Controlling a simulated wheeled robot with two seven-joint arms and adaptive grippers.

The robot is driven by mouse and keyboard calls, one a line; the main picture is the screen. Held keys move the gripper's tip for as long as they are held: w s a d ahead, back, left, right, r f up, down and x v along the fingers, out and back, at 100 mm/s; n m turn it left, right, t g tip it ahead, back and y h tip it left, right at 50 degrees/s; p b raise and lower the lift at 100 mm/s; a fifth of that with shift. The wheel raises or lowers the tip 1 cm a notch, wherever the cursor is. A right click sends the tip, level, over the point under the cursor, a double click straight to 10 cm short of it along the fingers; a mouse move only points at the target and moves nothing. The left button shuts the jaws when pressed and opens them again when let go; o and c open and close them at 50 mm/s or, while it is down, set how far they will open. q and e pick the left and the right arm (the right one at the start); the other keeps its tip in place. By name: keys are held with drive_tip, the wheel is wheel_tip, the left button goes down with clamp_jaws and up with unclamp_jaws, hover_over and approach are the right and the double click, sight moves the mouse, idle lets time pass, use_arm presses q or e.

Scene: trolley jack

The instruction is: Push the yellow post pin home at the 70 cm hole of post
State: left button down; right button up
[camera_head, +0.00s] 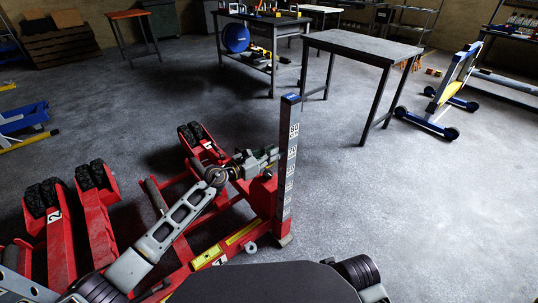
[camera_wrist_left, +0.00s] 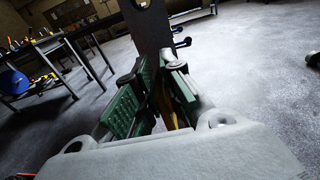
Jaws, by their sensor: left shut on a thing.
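The grey post (camera_head: 288,190) stands upright on a red trolley jack (camera_head: 238,238), with a blue cap and a column of number labels. The top label reads 80; the lower ones are too small to read surely. My left gripper (camera_head: 268,157) is at the post's left side, near the second label from the top. In the left wrist view its green-padded fingers (camera_wrist_left: 155,98) are closed on the yellow pin (camera_wrist_left: 172,108), which shows only partly between them. The dark post (camera_wrist_left: 150,28) is straight ahead of the fingers there. The pin's tip and the hole are hidden. My right gripper is out of view.
A bare grey table (camera_head: 362,45) stands behind the post, and a blue and yellow wheeled stand (camera_head: 440,100) at the right. The floor right of the post is clear.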

use_arm(q)
drive_tip(key=shift+x, duration=1.4)
idle(0.4)
drive_tip(key=c, duration=1.5)
unclamp_jaws()
drive_tip(key=shift+r, duration=0.2)
drive_tip(key=shift+o, duration=0.2)
drive_tip(key=shift+a+f, duration=0.1)
drive_tip(key=shift+a, duration=0.05)
drive_tip(key=shift+s+a, duration=0.35)
drive_tip(key=shift+a, duration=0.2)
drive_tip(key=v, duration=1)
drive_tip(key=shift+s, duration=0.25)
drive_tip(key=shift+a, duration=0.15)
